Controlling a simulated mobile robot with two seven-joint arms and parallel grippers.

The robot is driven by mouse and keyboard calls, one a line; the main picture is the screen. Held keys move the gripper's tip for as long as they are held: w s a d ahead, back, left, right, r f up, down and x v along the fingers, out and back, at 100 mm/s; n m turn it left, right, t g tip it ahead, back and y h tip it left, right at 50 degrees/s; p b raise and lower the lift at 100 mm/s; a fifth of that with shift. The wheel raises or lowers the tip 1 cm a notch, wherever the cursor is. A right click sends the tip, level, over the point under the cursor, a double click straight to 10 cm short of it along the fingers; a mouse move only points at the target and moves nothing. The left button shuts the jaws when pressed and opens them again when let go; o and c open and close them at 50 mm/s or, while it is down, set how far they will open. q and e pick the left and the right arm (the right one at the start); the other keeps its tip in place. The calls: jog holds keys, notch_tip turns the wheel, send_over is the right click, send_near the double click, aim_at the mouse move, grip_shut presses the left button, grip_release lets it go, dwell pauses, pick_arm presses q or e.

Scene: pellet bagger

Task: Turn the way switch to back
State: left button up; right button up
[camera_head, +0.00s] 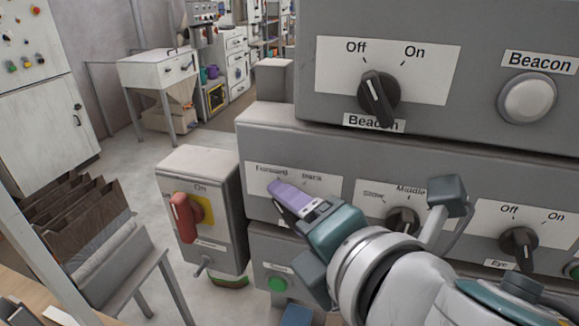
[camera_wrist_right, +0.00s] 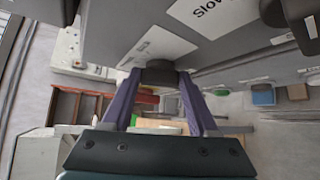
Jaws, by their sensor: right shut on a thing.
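The way switch is a dark knob on the label plate (camera_head: 325,184) marked Forward and Back, on the grey panel. My right gripper (camera_head: 284,192) covers most of the knob in the head view, so which word it points to is hidden. In the right wrist view the knob (camera_wrist_right: 160,72) sits between the tips of my right gripper's two purple fingers (camera_wrist_right: 160,85). The fingers are shut on it. My left gripper is not in view.
A Slow/Middle knob (camera_head: 403,220) is just right of my gripper, under my arm. A box with a red switch (camera_head: 184,218) stands to the left. An Off/On beacon knob (camera_head: 378,97) is above. A green button (camera_head: 277,284) is below.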

jog(key=c, duration=0.5)
jog(key=shift+f+m+t+y+b, duration=0.45)
jog(key=shift+m+t+b, duration=0.95)
jog(key=shift+b, duration=2.65)
jog(key=shift+f+m+t+y+b, duration=0.15)
jog(key=shift+m+t+y+b, duration=0.85)
jog(key=shift+b, duration=3)
jog(key=shift+f+m+t+y+b, duration=0.25)
jog(key=shift+m+t+b, duration=1.5)
jog(key=shift+b, duration=2.3)
jog(key=shift+m+g, duration=0.35)
jog(key=shift+m, duration=0.1)
jog(key=o, duration=1.4)
jog(key=shift+c, duration=0.2)
